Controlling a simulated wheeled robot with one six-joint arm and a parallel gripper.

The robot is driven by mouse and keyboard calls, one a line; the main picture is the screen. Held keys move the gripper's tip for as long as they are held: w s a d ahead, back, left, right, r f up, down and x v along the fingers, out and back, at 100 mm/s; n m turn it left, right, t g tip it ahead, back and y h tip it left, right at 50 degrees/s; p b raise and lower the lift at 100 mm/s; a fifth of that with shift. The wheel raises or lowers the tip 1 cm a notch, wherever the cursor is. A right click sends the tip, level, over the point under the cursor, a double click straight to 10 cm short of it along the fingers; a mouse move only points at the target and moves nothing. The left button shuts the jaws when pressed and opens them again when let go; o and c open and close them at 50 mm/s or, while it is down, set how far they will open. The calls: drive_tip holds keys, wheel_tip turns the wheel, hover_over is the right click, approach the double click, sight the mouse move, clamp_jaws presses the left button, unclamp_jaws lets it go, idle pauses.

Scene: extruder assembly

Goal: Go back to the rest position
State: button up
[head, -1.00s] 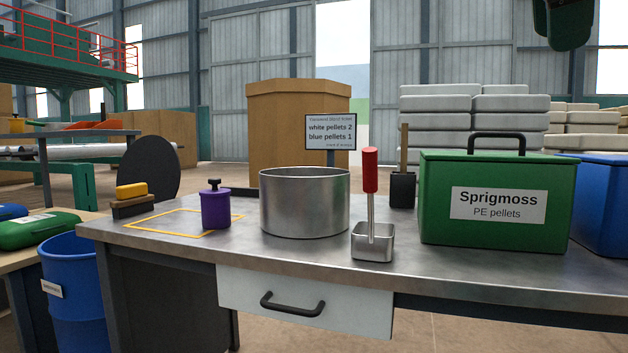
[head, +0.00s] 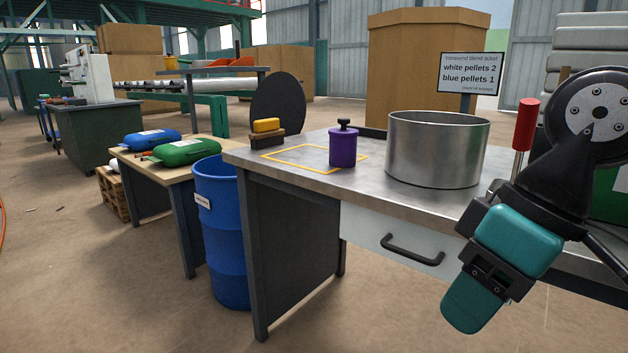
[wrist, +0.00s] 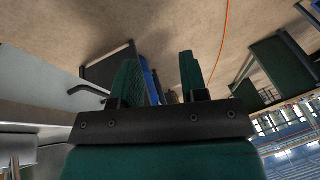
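My gripper (head: 472,304) hangs at the right of the head view, in front of the bench's front edge and drawer, pointing down and left. In the wrist view, its two dark green fingers (wrist: 160,78) stand apart with nothing held between them. The gripper touches nothing that I can see.
A blue barrel (head: 226,245) stands between the bench and a side table (head: 160,166). Open floor lies at left.

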drive_tip(key=s+a+f, duration=0.1)
drive_tip(key=s+f, duration=0.4)
wheel_tip(320, 180, up, 38)
drive_tip(key=p, duration=3.8)
drive_tip(key=shift+w+r+m+g, duration=0.2)
drive_tip(key=shift+w+m+g, duration=0.1)
drive_tip(key=shift+w+m, duration=0.15)
